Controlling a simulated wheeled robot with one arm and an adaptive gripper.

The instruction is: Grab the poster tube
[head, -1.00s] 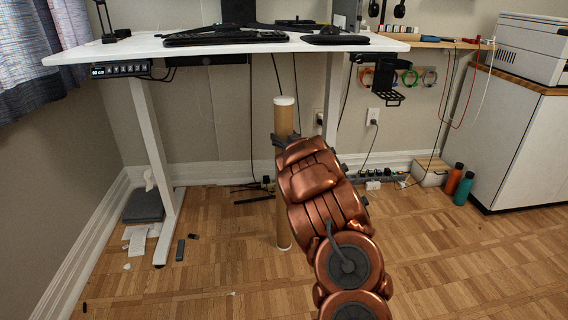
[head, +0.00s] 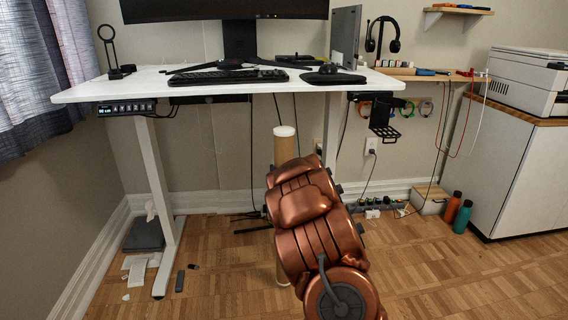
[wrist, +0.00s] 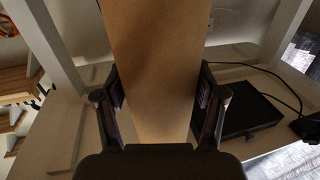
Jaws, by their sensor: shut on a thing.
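The poster tube (head: 285,146) is a brown cardboard cylinder with a white end cap. In the head view it stands upright under the desk, its middle hidden behind my arm, with a bit of its lower end showing below. In the wrist view the tube (wrist: 155,70) fills the middle of the picture. My gripper (wrist: 160,105) has a dark finger on each side of the tube, shut on it. In the head view the gripper is hidden behind my copper arm.
The white standing desk (head: 130,88) overhangs the tube, with a monitor (head: 235,10), keyboard (head: 228,76) and mouse pad on it. Cables and a power strip (head: 380,205) lie along the wall. Two bottles (head: 457,212) stand by the right cabinet.

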